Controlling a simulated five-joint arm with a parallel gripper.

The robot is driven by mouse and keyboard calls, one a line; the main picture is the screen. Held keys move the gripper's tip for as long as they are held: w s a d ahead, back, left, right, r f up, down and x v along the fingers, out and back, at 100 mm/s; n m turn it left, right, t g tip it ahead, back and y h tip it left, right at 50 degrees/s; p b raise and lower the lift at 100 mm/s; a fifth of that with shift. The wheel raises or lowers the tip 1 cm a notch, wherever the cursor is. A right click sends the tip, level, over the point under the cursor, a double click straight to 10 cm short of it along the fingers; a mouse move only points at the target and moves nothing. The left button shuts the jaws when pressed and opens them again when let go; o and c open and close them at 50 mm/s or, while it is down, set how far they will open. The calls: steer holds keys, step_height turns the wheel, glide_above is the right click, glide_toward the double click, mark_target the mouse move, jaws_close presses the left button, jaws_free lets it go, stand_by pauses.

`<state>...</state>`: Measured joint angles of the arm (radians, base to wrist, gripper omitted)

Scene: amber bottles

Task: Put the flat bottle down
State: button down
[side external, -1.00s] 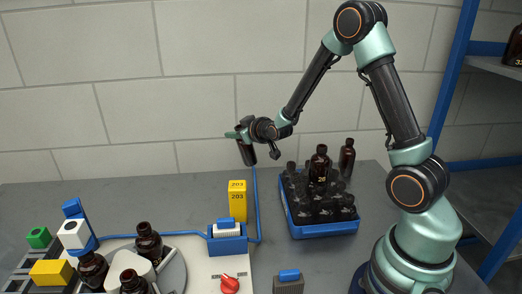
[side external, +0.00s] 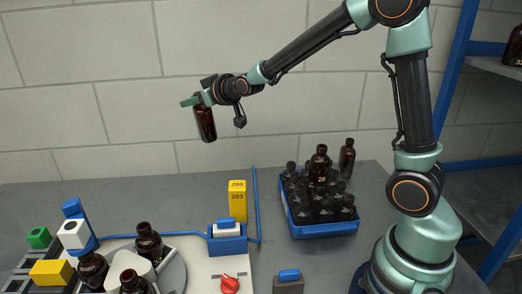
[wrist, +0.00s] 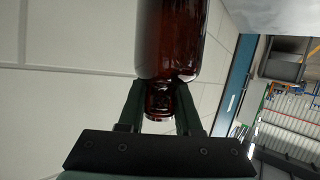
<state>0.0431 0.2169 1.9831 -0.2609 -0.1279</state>
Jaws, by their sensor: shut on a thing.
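My gripper (side external: 198,99) is high above the bench in the side view, left of the blue crate. It is shut on an amber bottle (side external: 206,124), which hangs below the fingers, slightly tilted. In the wrist view the fingers (wrist: 160,105) grip the bottle's narrow neck, and the wide glass body (wrist: 170,40) extends away from them. I cannot tell from these views whether this bottle is flat in shape.
A blue crate (side external: 325,229) of dark bottles stands on the grey bench (side external: 120,205). A yellow box (side external: 237,200), a blue device (side external: 228,238) and a round holder with amber bottles (side external: 172,272) stand further left. Bench behind the holder is clear.

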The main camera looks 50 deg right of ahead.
steer(key=w+a+y, duration=0.1)
steer(key=a+y, duration=0.1)
steer(key=a, duration=0.9)
step_height(320, 180, down, 20)
steer(key=shift+d+n, duration=0.2)
steer(key=shift+n, duration=0.1)
steer(key=c, duration=0.6)
jaws_free()
steer(key=shift+r, duration=0.1)
steer(key=shift+s, duration=0.15)
